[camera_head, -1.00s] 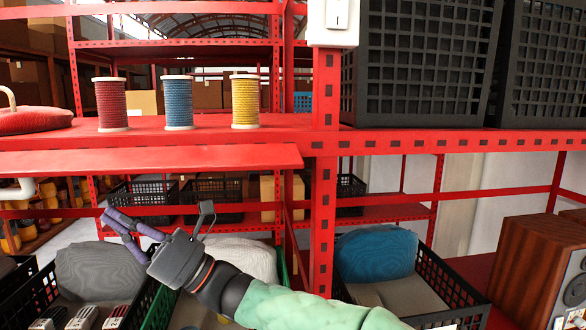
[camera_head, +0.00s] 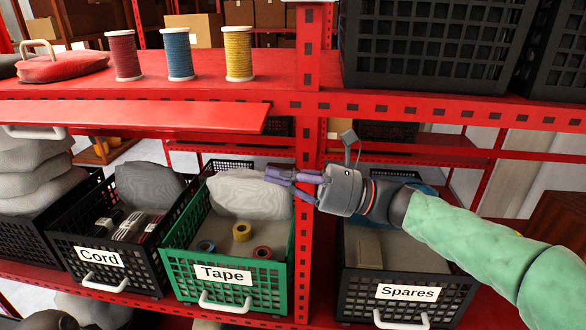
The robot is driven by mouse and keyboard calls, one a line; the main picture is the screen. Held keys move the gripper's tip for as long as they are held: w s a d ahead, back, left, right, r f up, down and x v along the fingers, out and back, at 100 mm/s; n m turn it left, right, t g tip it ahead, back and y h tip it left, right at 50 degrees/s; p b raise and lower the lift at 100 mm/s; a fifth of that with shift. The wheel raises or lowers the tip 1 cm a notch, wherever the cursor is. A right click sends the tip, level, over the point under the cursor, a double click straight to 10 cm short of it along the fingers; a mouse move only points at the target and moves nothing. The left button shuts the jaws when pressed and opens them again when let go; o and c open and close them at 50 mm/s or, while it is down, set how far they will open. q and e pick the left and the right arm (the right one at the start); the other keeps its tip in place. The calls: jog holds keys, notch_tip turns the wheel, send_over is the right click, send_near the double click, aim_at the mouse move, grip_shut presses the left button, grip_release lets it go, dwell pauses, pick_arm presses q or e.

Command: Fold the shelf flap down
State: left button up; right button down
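The shelf flap (camera_head: 130,117) is a long red panel along the front of the upper shelf, on the left side. It sticks out roughly level, and its right end stops short of the red upright. A white handle (camera_head: 35,132) shows under its left part. My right gripper (camera_head: 282,184) is below and to the right of the flap's right end, in front of the upright. Its purple fingers point left, are spread apart and hold nothing. They are over the back right of the Tape crate, apart from the flap. My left gripper is not in view.
Red, blue and yellow spools (camera_head: 238,54) and a red bag (camera_head: 62,66) stand on the upper shelf (camera_head: 280,70). Below are the Cord crate (camera_head: 62,232), green Tape crate (camera_head: 178,262) and Spares crate (camera_head: 350,285). The red upright (camera_head: 316,130) separates the bays.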

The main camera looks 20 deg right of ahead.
aim_at(238, 131)
jog(key=w+a+r+p, duration=0.1)
jog(key=a+r+p, duration=0.1)
jog(key=a+r, duration=0.3)
jog(key=shift+w+a+r, duration=0.2)
jog(key=shift+a+r, duration=0.05)
jog(key=shift+a, duration=0.2)
jog(key=shift+r, duration=0.1)
jog(key=r+m+b, duration=0.1)
jog(key=s+m+t+b, duration=0.1)
jog(key=m, duration=0.1)
jog(key=shift+a+r, duration=0.1)
jog(key=shift+r, duration=0.3)
jog(key=shift+r+b, duration=0.4)
jog(key=shift+r, duration=0.05)
jog(key=shift+s+a+r, duration=0.1)
jog(key=shift+s+r, duration=0.05)
jog(key=shift+r, duration=0.05)
jog(key=shift+h, duration=0.3)
